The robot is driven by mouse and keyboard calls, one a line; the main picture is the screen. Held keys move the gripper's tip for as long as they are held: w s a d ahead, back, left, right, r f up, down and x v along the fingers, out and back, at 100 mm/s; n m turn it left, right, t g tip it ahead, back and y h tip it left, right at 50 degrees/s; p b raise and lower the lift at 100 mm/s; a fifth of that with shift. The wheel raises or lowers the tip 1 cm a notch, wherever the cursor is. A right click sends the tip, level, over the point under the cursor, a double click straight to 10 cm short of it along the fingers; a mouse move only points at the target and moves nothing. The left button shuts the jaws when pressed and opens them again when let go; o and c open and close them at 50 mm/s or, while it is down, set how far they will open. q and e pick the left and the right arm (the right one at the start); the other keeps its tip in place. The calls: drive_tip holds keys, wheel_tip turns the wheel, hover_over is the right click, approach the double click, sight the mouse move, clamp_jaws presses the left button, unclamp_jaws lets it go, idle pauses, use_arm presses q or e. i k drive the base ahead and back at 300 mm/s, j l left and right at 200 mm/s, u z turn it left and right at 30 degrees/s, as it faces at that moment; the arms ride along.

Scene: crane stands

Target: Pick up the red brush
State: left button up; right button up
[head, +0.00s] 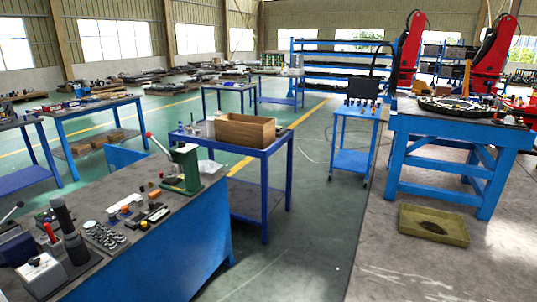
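I cannot make out a red brush for certain. A small upright red item (49,232) stands at the left end of the near workbench (160,262), beside a dark cylinder; it is too small to tell what it is. Small red and orange items (82,90) also lie on a blue-legged table at the far left, too small to name. Neither of my grippers is in view.
On the near bench are a green press (183,170) with a red-tipped lever and a tray of round parts (104,236). A wooden box (245,131) sits on a blue table behind. A shallow tray (433,224) lies on the floor at right. The central aisle is clear.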

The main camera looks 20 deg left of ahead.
sight(47, 226)
drive_tip(key=i+j+u, duration=0.1)
drive_tip(key=i+u, duration=0.3)
drive_tip(key=i, duration=0.2)
drive_tip(key=i+l+u, duration=0.1)
drive_tip(key=i+u, duration=0.35)
drive_tip(key=i, duration=0.15)
drive_tip(key=i+z, duration=0.35)
drive_tip(key=i+j+z, duration=0.15)
drive_tip(key=z, duration=0.25)
drive_tip(key=i+z, duration=0.1)
drive_tip(key=z, duration=7.8)
